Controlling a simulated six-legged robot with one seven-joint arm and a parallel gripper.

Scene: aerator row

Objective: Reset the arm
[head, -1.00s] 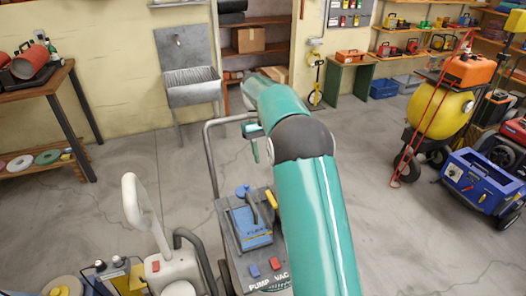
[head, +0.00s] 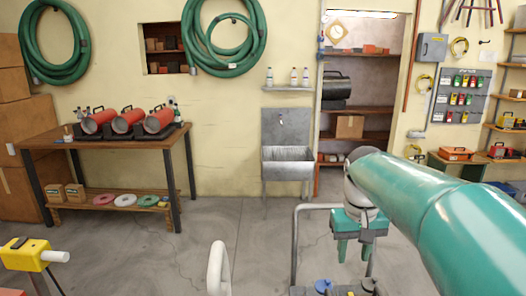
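My arm, teal with a pale grey wrist, reaches in from the right edge of the head view. My gripper (head: 355,256) hangs at its end, pointing down, in front of the doorway and right of the metal sink. The gripper is above a grey-framed cart (head: 297,250), whose lower part is cut off by the picture's bottom edge.
A wooden workbench (head: 100,140) with red cylindrical heaters (head: 128,121) stands at left. A metal sink (head: 287,165) is on the back wall. A yellow tool (head: 28,254) is at lower left. Open floor (head: 160,255) lies between. Shelves (head: 505,130) stand at right.

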